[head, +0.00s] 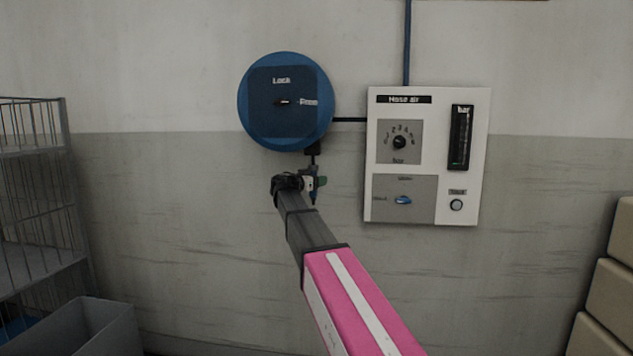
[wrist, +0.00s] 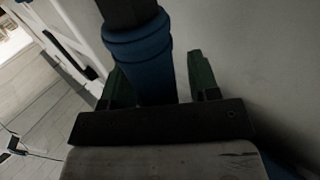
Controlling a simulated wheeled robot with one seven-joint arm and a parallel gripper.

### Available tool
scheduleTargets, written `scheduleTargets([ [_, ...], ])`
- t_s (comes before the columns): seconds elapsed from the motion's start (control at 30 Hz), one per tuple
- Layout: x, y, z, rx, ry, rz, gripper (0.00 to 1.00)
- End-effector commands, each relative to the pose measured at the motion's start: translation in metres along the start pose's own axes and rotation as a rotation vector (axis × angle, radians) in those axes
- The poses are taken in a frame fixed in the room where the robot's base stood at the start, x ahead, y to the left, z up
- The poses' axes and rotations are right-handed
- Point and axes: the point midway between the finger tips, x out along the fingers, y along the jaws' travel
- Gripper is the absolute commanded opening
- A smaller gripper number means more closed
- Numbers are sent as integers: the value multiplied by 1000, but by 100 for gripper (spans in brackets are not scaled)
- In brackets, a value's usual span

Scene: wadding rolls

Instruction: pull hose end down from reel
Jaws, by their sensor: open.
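The round blue hose reel (head: 256,126) hangs on the wall, its small selector lever pointing towards the word at the right, which looks like "Free". A short dark hose end (head: 313,149) hangs from its lower right edge. My gripper (head: 316,187) is just below the reel, at the hose end. In the wrist view the hose end shows as a blue ribbed piece (wrist: 145,50) with a dark part above it. The green fingers of my gripper (wrist: 165,82) stand open on either side of it. It is nearer the left finger; whether it touches is unclear.
A white "Hose air" panel (head: 427,208) with a dial, gauge and blue switch is right of the reel. A wire rack (head: 35,200) and grey bin (head: 95,325) stand left, stacked beige blocks (head: 612,300) right. The wall below the reel is clear.

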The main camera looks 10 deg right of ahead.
Motion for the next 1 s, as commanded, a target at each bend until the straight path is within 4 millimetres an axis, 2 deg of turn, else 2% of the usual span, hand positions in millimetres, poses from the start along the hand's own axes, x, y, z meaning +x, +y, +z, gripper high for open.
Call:
scheduleTargets([
  [0.1, 0, 0, 0, 0, 0, 0, 56],
  [0.13, 0, 0, 0, 0, 0, 0, 52],
  [0.3, 0, 0, 0, 0, 0, 0, 0],
  [0.5, 0, 0, 2, 0, 0, 1, 0],
  [0.67, -1, 1, 18, -1, -1, 1, 0],
  [0.87, -1, 1, 62, -4, -2, 1, 0],
  [1.0, -1, 1, 104, -5, -2, 1, 0],
])
